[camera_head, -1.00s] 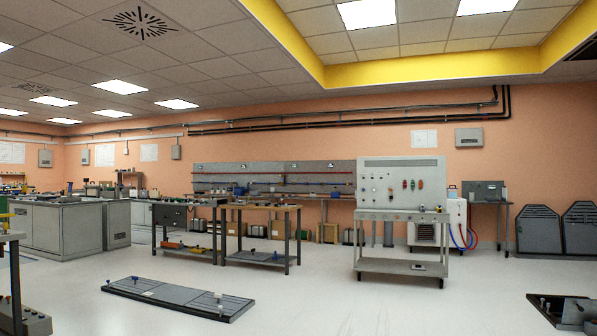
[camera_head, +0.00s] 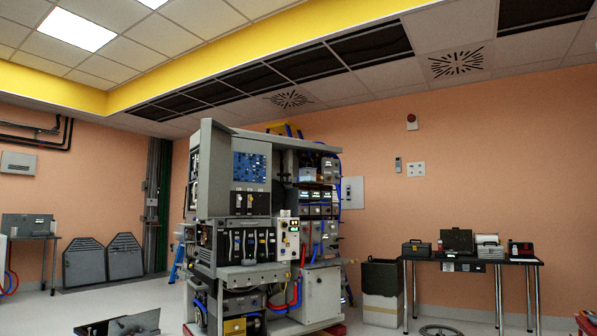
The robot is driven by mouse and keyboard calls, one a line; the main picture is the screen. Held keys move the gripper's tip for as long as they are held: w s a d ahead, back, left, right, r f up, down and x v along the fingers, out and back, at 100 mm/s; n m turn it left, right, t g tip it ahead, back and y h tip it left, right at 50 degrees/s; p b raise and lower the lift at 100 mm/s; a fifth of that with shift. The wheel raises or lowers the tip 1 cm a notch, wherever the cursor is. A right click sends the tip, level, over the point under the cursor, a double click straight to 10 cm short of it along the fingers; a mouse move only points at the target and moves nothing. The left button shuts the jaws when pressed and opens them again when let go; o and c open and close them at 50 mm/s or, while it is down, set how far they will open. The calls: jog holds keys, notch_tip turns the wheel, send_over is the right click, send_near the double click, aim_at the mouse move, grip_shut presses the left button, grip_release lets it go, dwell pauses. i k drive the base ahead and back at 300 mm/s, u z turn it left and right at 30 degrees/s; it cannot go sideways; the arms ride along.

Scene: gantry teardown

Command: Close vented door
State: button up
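A tall grey equipment rack (camera_head: 232,255) stands in the middle of the view, with blue and black modules and cables showing on its front. A grey panel (camera_head: 210,165) stands out at its upper left, apparently a door swung open; I cannot make out vents on it. Two dark slatted panels, a left one (camera_head: 84,266) and a right one (camera_head: 125,258), lean by the wall at the left, apart from the rack. I cannot tell which of these is the vented door. My gripper is not in view.
A black table (camera_head: 470,259) with cases on it stands at the right wall. A dark bin (camera_head: 381,280) stands between it and the rack. A dark tray-like object (camera_head: 120,324) lies low at the front left. White floor (camera_head: 60,308) is clear at the left.

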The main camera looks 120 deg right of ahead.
aim_at(211, 201)
jog(key=z, duration=0.55)
jog(key=i, duration=4.95)
jog(key=z, duration=2.4)
jog(key=i, duration=5.4)
jog(key=z, duration=0.4)
